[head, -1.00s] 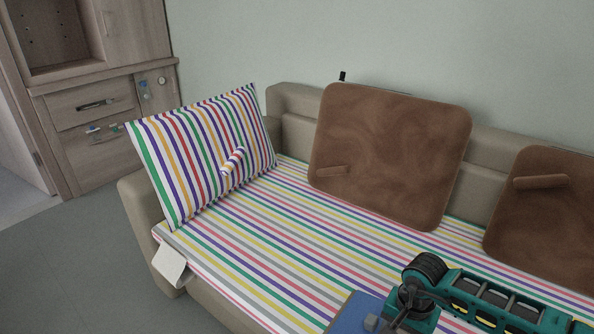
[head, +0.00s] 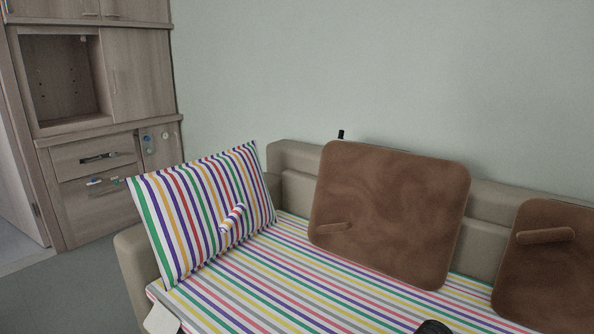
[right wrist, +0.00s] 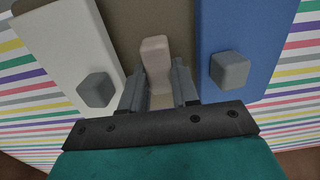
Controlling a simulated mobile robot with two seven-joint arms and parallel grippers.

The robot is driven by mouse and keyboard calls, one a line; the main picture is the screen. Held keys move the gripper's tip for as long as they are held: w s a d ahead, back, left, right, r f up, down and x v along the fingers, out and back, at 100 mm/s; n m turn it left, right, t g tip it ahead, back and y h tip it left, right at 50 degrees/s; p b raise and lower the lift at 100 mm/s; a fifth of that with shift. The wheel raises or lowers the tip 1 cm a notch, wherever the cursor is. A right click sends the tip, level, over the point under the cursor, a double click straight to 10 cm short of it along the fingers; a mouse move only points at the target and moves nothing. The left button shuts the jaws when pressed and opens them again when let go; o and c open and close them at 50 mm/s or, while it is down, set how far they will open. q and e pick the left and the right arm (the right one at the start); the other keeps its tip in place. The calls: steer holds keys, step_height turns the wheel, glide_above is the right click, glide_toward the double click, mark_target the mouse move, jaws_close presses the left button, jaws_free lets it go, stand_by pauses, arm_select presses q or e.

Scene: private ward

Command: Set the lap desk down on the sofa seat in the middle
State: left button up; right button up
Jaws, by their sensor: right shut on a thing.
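The sofa seat (head: 290,290) has a striped cover and runs from the left armrest to the lower right in the head view. My right gripper (right wrist: 158,78) is shut on a pale beige block-like grip (right wrist: 156,55) in the right wrist view. Around the grip are a white panel (right wrist: 68,40), a brown middle part and a blue panel (right wrist: 235,35), with grey blocks on the white and blue panels. I take these for the lap desk, over the striped cover. I cannot tell whether it touches the seat. My left gripper is not in view.
A striped pillow (head: 200,212) leans at the sofa's left end. Two brown cushions (head: 390,210) (head: 545,265) lean on the backrest (head: 295,160). The striped seat between pillow and cushions is clear. A wooden cabinet (head: 90,160) stands at the back left.

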jaws_close()
steer(key=shift+w+r, duration=0.1)
steer(key=shift+r+p, duration=2.2)
steer(key=shift+r, duration=0.85)
